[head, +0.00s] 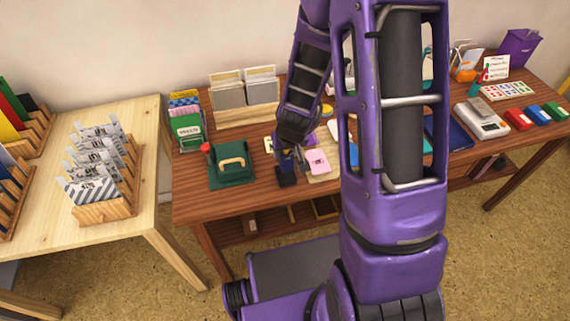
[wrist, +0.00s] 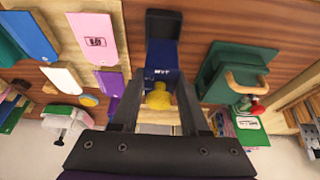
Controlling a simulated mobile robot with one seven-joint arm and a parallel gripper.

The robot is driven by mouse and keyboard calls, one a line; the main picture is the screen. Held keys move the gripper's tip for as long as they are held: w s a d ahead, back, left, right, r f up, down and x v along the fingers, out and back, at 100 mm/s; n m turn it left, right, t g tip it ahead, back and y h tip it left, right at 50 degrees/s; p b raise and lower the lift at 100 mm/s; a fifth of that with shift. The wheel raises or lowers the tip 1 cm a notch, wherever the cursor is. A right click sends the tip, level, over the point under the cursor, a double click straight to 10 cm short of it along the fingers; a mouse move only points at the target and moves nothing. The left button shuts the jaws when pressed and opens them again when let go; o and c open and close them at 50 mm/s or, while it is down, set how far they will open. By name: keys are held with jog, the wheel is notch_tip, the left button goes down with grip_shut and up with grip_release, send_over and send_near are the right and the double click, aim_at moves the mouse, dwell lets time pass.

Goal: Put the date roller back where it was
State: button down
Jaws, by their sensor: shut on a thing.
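My gripper (wrist: 160,82) is shut on a dark navy thing (wrist: 162,60) with a pale label and a rounded yellow part, which I take to be the date roller. The yellow part (wrist: 158,97) shows between the fingers in the wrist view. In the head view my gripper (head: 288,157) is low over the front of the brown table, with the navy thing (head: 287,178) below it. I cannot tell whether this thing touches the table. The fingers and arm hide part of it.
A green case (head: 232,176) with a wooden handle stands to the left on the brown table (head: 195,203). A pink pad (head: 317,161) lies to the right. Bare wood lies between the navy thing and the case.

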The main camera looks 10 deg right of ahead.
aim_at(286, 162)
jog(key=shift+f+b, duration=0.5)
jog(key=shift+f, duration=1.85)
jog(key=shift+f, duration=0.2)
jog(key=shift+c, duration=2.1)
grip_release()
jog(key=shift+r, duration=0.45)
jog(key=p+v, duration=0.1)
jog(key=v, duration=1)
jog(key=shift+s+r, duration=0.2)
